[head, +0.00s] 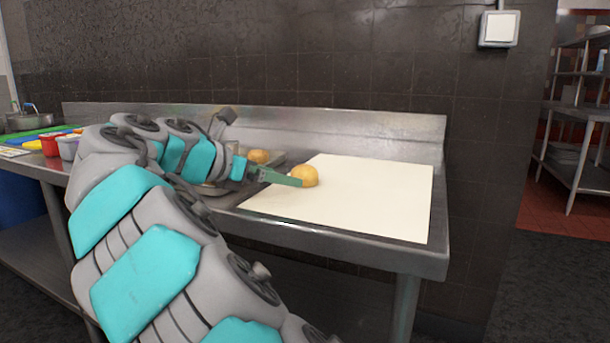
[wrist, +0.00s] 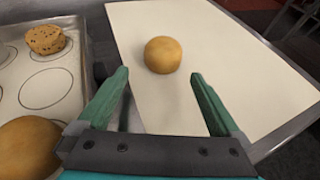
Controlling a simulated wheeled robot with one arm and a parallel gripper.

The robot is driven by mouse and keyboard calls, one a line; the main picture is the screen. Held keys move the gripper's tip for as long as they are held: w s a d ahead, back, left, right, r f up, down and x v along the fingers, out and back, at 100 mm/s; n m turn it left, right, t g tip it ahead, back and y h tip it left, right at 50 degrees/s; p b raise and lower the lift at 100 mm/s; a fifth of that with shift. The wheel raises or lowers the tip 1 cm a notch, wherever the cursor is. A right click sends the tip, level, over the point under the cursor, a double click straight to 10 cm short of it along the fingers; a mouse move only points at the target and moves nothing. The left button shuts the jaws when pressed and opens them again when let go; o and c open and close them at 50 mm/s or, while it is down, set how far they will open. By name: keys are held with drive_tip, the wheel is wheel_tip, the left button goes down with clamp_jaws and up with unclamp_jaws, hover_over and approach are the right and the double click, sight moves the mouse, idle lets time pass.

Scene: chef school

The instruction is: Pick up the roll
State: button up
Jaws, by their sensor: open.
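A round golden-brown roll (head: 304,176) sits on the cream-coloured sheet (head: 385,195) on the steel table. It also shows in the wrist view (wrist: 163,55), beyond my fingertips and between their lines. My gripper (wrist: 162,85) is open and empty, with its green fingers apart on either side of the space before the roll. In the head view my gripper (head: 290,181) is at the near left side of the roll. A second roll (wrist: 28,147) lies on the tray at the lower left of the wrist view, and a seeded roll (wrist: 46,40) lies farther up on the tray.
The metal tray (wrist: 70,100) with marked circles is left of the sheet. A steel backsplash (head: 400,132) runs behind the table. Coloured boards and a red container (head: 50,145) stand at the far left. The sheet right of the roll is clear.

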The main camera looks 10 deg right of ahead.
sight(295, 174)
drive_tip(key=x, duration=0.3)
drive_tip(key=r+x, duration=0.1)
drive_tip(key=x, duration=0.1)
drive_tip(key=shift+s+d, duration=0.15)
drive_tip(key=shift+d, duration=0.1)
drive_tip(key=shift+w+d+f, duration=0.2)
drive_tip(key=shift+w+d, duration=0.05)
drive_tip(key=shift+d, duration=0.05)
drive_tip(key=shift+c, duration=0.2)
drive_tip(key=c, duration=1.3)
drive_tip(key=shift+o, duration=0.2)
drive_tip(key=shift+r, duration=0.1)
